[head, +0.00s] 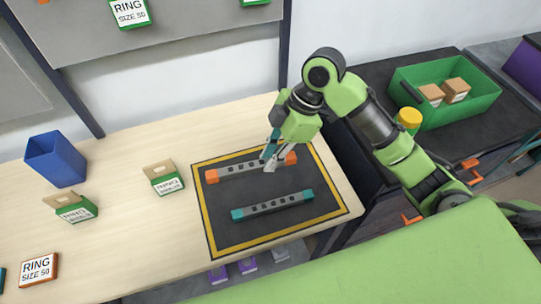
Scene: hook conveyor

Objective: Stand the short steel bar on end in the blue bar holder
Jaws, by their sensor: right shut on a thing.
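Two grey steel bars with dark square holes lie on the black mat. The orange-ended steel bar (238,170) lies farther back. The teal-ended steel bar (275,204) lies nearer and looks a little shorter. My right gripper (270,162) points down over the right part of the orange-ended bar and is shut on it. Its fingers hide part of that bar, which still looks flat at mat level. The blue bar holder (56,161) stands upright at the table's left, its open top empty as far as I see. My left gripper is out of view.
The yellow-edged mat (225,233) lies at the table's right. Small green-and-cardboard boxes (164,179) (72,208) and an orange label box (39,269) stand between mat and holder or nearer. A green crate (480,109) with cartons is at right. A grey panel hangs behind.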

